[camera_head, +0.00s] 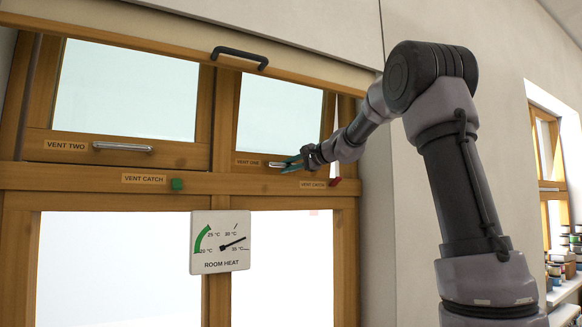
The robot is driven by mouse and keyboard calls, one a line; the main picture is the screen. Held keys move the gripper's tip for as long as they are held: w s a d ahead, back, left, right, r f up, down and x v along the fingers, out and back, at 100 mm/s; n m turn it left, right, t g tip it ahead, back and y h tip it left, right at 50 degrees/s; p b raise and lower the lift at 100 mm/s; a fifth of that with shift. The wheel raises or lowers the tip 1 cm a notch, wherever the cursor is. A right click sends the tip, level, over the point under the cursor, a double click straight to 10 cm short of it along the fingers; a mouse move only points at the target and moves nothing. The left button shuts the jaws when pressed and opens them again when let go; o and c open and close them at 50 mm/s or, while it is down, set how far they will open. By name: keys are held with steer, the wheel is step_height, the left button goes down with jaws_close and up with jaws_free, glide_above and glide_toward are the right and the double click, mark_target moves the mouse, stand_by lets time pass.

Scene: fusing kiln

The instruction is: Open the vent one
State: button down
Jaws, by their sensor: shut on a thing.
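Vent one (278,110) is the upper right window pane in a wooden frame, with a "VENT ONE" label (248,162) on its bottom rail. A slanted light gap shows at its right side, but I cannot tell surely how far the sash stands from the frame. My gripper (290,164) is shut on the right part of the silver vent one handle (274,164); its teal fingers and wrist hide the rest.
Vent two (125,95) is at left, with its own silver handle (123,147) and a green catch (177,184). A room heat dial (220,242) hangs below. A dark bar handle (240,57) is above. Shelves with jars (566,250) stand far right.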

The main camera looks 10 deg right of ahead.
steer(key=c, duration=0.8)
jaws_free()
steer(key=shift+s+d, duration=0.1)
steer(key=v, duration=1)
steer(key=shift+s+d, duration=0.2)
steer(key=shift+s, duration=0.05)
steer(key=s+d+f+n+g+h, duration=0.1)
steer(key=s+f+n+g+h, duration=0.1)
steer(key=s+f, duration=1)
steer(key=s+d+f+n+g+h, duration=0.1)
steer(key=s+f+n+h, duration=0.3)
steer(key=s+f, duration=0.8)
steer(key=s+g+h, duration=0.1)
steer(key=s+h, duration=0.1)
steer(key=s, duration=0.5)
steer(key=shift+s+f+n+g, duration=0.15)
steer(key=shift+s+n+g, duration=0.15)
steer(key=shift+s+g, duration=0.1)
